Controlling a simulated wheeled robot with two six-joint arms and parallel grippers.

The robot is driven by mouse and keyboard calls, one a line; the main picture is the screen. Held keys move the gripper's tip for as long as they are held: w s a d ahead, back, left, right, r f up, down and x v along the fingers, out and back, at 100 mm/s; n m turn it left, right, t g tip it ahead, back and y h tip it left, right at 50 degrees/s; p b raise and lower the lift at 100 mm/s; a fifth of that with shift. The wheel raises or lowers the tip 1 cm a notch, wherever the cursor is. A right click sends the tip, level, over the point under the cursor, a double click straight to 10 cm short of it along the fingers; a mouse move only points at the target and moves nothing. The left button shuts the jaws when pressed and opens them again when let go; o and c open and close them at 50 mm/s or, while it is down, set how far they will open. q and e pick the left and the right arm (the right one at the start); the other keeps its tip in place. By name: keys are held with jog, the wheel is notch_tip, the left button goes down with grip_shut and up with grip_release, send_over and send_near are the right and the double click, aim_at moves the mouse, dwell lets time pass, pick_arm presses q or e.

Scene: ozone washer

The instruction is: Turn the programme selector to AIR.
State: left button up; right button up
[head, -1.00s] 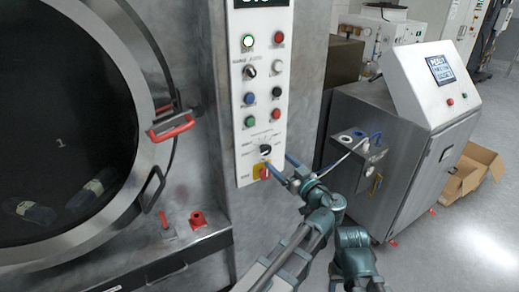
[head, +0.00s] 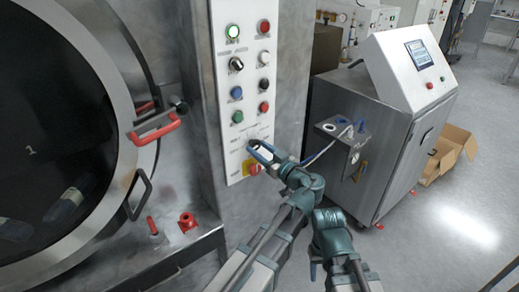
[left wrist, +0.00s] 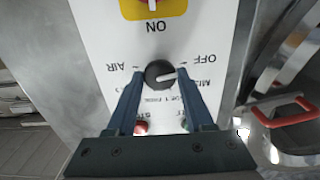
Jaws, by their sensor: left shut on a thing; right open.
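The programme selector (left wrist: 158,74) is a round black knob with a pale pointer mark on the white control panel (left wrist: 90,30). In the upside-down left wrist view its mark points right, toward the OFF and MIST labels, away from the AIR label (left wrist: 124,66) on the left. My left gripper (left wrist: 159,76) is shut on the knob, one blue finger on each side. In the head view my left gripper (head: 254,148) reaches the panel's lower part and mostly hides the knob. My right gripper (head: 318,268) is open and empty, low and away from the panel.
The red-and-yellow main switch (head: 251,167) sits just below the selector. Several buttons (head: 237,117) and a small switch (head: 236,64) are higher up. The round door's red handle (head: 155,130) is at left. A steel cabinet (head: 385,130) stands at right.

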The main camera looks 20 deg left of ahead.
pick_arm(q)
grip_shut()
